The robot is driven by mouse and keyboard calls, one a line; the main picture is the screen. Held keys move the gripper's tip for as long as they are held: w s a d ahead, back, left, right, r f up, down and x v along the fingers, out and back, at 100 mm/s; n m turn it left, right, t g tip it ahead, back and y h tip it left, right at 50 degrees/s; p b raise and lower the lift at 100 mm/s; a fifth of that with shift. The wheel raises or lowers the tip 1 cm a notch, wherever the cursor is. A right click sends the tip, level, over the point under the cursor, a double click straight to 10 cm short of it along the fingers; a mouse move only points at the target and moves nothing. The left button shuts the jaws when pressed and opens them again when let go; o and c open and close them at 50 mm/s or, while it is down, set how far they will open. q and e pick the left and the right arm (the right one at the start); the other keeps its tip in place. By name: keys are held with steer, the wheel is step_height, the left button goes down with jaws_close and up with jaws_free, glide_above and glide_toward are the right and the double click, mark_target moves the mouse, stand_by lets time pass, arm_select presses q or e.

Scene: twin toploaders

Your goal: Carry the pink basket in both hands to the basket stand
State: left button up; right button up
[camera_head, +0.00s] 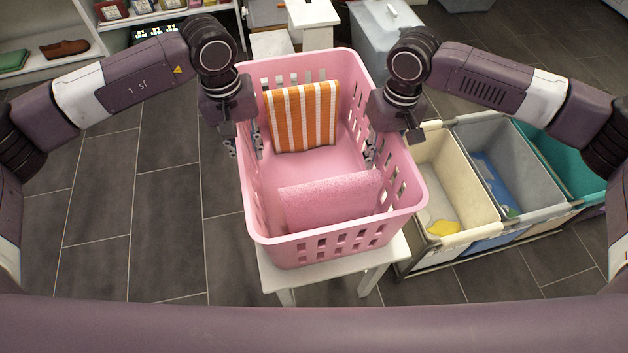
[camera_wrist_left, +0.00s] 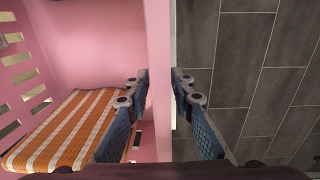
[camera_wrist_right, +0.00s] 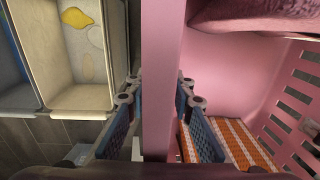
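The pink basket (camera_head: 340,222) is upright in the middle of the head view, above a white stool-like stand (camera_head: 385,256). I cannot tell whether it rests on it. An orange-striped towel (camera_head: 302,115) and a pink towel (camera_head: 330,200) are inside. My left gripper (camera_head: 243,146) is shut on the basket's left wall, one finger inside and one outside; the wall shows between the fingers in the left wrist view (camera_wrist_left: 158,70). My right gripper (camera_head: 374,150) is shut on the right wall the same way, as the right wrist view (camera_wrist_right: 160,95) shows.
A framed row of laundry bins (camera_head: 465,180) stands close to the basket's right; the cream one holds a yellow cloth (camera_head: 442,227). A white stepped piece (camera_head: 312,14) and a grey bin (camera_head: 380,35) stand behind. Shelves (camera_head: 60,45) are at back left. The tiled floor at left is clear.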

arm_select(q)
steer(key=r, duration=0.9)
steer(key=shift+a+r, duration=0.3)
steer(key=shift+r, duration=0.1)
arm_select(e)
steer(key=shift+r, duration=0.2)
arm_select(q)
steer(key=shift+r, duration=0.5)
arm_select(e)
steer(key=r, duration=1.1)
steer(key=shift+w+d+r, duration=0.1)
steer(key=shift+d+r, duration=0.2)
steer(key=shift+r, duration=0.05)
